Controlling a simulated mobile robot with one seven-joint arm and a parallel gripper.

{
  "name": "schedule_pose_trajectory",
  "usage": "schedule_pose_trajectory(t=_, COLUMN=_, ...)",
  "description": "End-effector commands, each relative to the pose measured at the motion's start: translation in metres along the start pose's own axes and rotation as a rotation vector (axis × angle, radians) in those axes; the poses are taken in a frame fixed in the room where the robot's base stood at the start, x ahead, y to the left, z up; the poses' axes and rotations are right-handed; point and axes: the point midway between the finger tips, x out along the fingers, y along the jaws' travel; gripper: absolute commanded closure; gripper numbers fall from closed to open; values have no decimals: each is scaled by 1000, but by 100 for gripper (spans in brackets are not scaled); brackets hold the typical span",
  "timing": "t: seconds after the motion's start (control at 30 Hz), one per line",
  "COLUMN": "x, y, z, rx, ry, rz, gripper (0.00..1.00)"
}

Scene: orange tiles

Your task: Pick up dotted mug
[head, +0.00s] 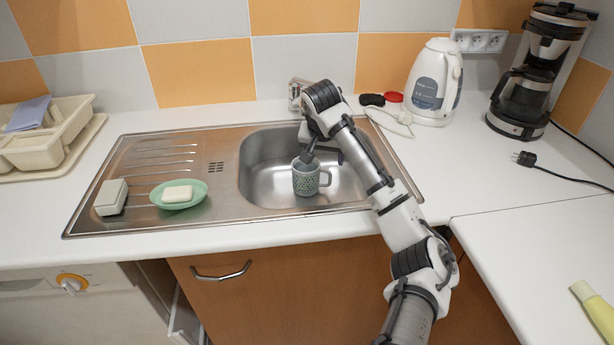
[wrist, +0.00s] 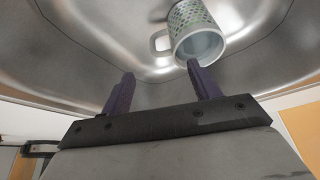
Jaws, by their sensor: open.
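The dotted mug (head: 306,180) stands in the sink basin (head: 262,178) in the head view, with its handle to the right. It is pale grey with green dots. In the wrist view the dotted mug (wrist: 195,32) is at the top, its open rim facing the camera and its handle to the left. My gripper (head: 306,157) is above the mug, close to its rim, in the head view. In the wrist view my gripper (wrist: 160,75) is open, with two purple fingers apart and nothing between them. The right fingertip is near the mug's rim; I cannot tell if it touches.
A green soap dish (head: 160,201) and a sponge (head: 111,197) lie on the drainboard. A kettle (head: 434,82) and coffee maker (head: 541,70) stand at the back right.

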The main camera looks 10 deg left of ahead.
Motion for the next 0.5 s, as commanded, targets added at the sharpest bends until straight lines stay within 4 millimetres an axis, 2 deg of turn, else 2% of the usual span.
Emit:
schedule_pose_trajectory(t=0.1, x=13, y=0, z=0, rx=0, ry=0, rz=1, gripper=39)
schedule_pose_trajectory(t=0.27, x=22, y=-1, z=0, rx=-1, ry=1, rz=1, gripper=39)
schedule_pose_trajectory(t=0.5, x=57, y=-2, z=2, rx=-1, ry=1, rz=2, gripper=39)
